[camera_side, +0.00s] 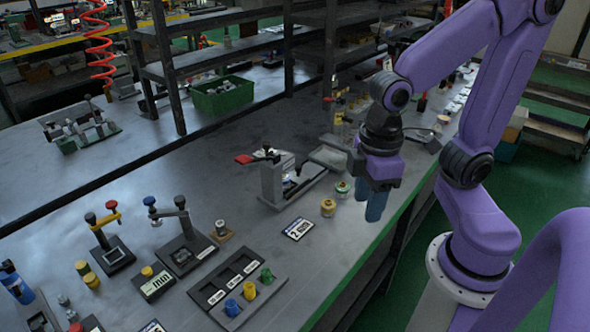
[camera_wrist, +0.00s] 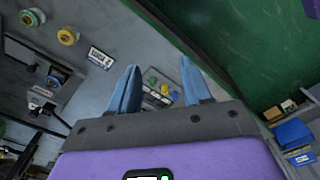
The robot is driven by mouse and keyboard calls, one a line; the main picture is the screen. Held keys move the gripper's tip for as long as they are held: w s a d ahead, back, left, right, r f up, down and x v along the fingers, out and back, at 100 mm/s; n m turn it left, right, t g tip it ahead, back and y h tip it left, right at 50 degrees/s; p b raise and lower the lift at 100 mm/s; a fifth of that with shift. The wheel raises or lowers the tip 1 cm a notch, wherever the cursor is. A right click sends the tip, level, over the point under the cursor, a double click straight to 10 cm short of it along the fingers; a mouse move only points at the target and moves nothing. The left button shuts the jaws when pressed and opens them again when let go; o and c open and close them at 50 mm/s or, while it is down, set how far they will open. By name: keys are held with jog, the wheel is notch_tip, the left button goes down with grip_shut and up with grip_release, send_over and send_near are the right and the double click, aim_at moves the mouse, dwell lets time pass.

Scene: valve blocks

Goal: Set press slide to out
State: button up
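A grey press-like fixture (camera_side: 272,182) with a red-tipped lever (camera_side: 245,159) and a flat base reaching right stands mid-bench in the side view. It looks like the press, but I cannot tell its slide's position. In the wrist view a dark fixture (camera_wrist: 40,92), apparently the same one, is at the left. My gripper (camera_side: 376,206) has blue fingers and hangs to the right of the fixture, near the bench's front edge, touching nothing. In the wrist view my gripper (camera_wrist: 158,66) has its fingers apart with nothing held between them.
A tray (camera_side: 240,288) with coloured pegs and lever fixtures (camera_side: 185,243) stand front left. A green bin (camera_side: 222,95) is behind.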

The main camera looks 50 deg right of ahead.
jog(key=w+r+m, duration=0.1)
jog(key=w+m, duration=0.5)
jog(key=w, duration=0.4)
jog(key=m, duration=1.8)
send_over(298, 166)
notch_tip(298, 166, down, 4)
notch_tip(298, 166, down, 17)
jog(key=shift+s+r, duration=0.1)
jog(key=shift+s, duration=0.05)
grip_shut()
